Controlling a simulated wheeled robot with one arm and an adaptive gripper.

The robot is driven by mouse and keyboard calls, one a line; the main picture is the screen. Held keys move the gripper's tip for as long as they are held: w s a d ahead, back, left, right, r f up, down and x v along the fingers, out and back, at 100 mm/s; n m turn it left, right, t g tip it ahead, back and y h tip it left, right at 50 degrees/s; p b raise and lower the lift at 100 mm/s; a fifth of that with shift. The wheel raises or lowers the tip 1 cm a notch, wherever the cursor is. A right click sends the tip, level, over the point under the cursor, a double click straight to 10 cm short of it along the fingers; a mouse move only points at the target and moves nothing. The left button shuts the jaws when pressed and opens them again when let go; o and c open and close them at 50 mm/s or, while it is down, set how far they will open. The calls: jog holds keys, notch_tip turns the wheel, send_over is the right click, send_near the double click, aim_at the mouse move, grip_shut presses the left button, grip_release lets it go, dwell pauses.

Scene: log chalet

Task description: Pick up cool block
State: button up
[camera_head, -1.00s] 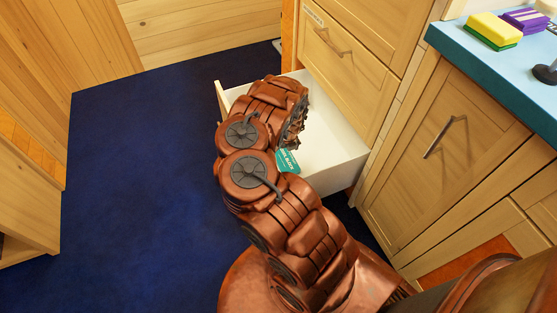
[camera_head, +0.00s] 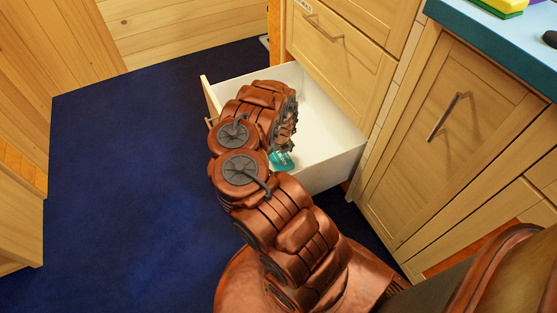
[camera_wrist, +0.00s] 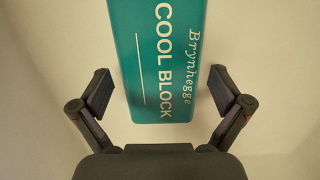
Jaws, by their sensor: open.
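The cool block (camera_wrist: 158,60) is a teal slab with white lettering "Brynhegge COOL BLOCK". It lies in the open white drawer (camera_head: 325,172), partly hidden by my arm in the head view, where a teal part of it (camera_head: 282,161) shows. In the wrist view my gripper (camera_wrist: 161,90) is open, with one dark finger on each side of the block's near end. There is a gap between each finger and the block. The block's far end runs out of the top of the wrist view.
The drawer's walls stand around the block and my gripper. A closed wooden drawer front (camera_head: 338,45) is above it. A cabinet door (camera_head: 455,130) and a blue countertop (camera_head: 500,50) with a yellow-green sponge (camera_head: 503,6) are at right. Blue floor (camera_head: 120,190) is clear at left.

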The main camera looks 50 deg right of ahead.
jog(key=shift+w+f, duration=0.1)
jog(key=shift+f, duration=0.7)
jog(key=shift+r, duration=0.1)
jog(key=shift+c, duration=0.4)
jog(key=c, duration=1.2)
